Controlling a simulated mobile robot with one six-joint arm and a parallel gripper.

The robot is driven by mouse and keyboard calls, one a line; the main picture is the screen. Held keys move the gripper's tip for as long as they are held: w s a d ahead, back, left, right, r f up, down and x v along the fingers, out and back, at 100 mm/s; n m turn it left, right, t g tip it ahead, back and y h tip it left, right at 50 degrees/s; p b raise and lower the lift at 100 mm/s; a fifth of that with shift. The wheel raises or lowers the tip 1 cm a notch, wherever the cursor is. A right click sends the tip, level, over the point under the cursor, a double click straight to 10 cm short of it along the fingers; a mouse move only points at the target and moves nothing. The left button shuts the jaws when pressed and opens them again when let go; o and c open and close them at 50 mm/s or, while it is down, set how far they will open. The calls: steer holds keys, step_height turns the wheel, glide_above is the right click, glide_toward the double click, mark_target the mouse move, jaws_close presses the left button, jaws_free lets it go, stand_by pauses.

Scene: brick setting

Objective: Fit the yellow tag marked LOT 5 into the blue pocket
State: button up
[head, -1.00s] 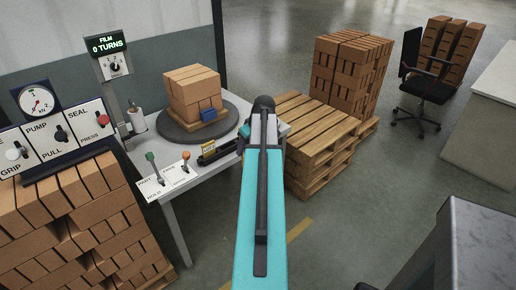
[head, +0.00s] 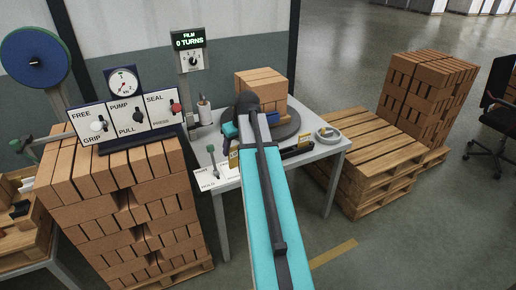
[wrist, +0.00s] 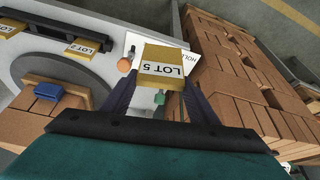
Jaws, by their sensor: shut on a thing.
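The yellow tag marked LOT 5 (wrist: 162,66) is between the fingers of my gripper (wrist: 160,84) in the wrist view, its lettering facing the camera. My gripper is shut on it, above the white lever panel. The blue pocket (wrist: 47,91) shows at the left of the wrist view, on the brick stack (wrist: 28,112) on the round turntable. It is well apart from the tag. In the head view my arm covers part of the stack and most of my gripper.
A dark rack (wrist: 60,33) holds other yellow tags, one marked LOT 2 (wrist: 88,47). The lever panel (head: 207,180) has upright levers near my gripper. A gauge panel (head: 125,112) stands on bricks at left. Pallets (head: 372,150) stand right of the white table (head: 335,143).

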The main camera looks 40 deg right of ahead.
steer(key=w+a+r, duration=0.2)
steer(key=a+r, duration=0.1)
steer(key=a, duration=0.9)
steer(key=w+a+r+n, duration=0.1)
steer(key=w+a+r, duration=0.1)
steer(key=a, duration=1.1)
steer(key=w+a+r, duration=0.3)
steer(key=a, duration=0.9)
steer(key=shift+a+r+n+y, duration=0.3)
steer(key=shift+r, duration=0.1)
